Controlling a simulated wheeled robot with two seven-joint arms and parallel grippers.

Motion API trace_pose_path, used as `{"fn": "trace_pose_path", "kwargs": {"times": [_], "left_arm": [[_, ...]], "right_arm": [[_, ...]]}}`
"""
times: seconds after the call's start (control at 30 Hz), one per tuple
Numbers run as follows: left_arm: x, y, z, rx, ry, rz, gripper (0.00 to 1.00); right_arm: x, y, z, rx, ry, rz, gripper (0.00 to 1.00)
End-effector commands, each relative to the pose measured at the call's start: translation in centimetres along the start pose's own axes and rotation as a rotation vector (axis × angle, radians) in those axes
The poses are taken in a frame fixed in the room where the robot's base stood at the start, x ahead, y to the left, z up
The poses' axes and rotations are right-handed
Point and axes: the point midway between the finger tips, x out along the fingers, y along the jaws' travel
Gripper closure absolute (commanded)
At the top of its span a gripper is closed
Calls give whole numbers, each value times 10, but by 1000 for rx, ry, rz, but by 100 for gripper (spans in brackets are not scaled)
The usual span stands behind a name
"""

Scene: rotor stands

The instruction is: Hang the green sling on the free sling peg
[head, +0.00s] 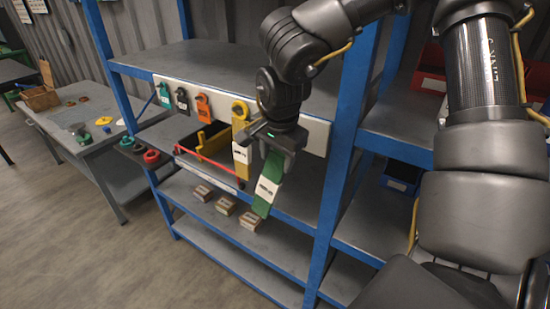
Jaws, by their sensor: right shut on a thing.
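The green sling (267,190), a flat strap with a white label, hangs down from my right gripper (277,143), which is shut on its upper end. The gripper is in front of the white board (317,138) on the blue rack. A yellow sling (241,140) with a white label hangs on the board just left of the gripper. I cannot make out the free sling peg; my gripper and wrist cover part of the board. I cannot tell whether the green sling touches the board. My left gripper is not in view.
Teal, black and orange tags (203,106) hang on the board's left part. Small boxes (225,204) sit on the lower shelf. A grey workbench (90,143) is at left; the floor before it is clear.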

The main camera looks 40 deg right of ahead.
Motion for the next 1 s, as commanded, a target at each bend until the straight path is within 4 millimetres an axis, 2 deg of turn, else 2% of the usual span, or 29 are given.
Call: {"fn": "trace_pose_path", "kwargs": {"times": [0.6, 1.0], "left_arm": [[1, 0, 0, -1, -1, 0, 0], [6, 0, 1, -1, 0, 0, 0]], "right_arm": [[1, 0, -2, -1, 0, -1, 80], [5, 0, -12, 0, 0, -2, 80]]}}
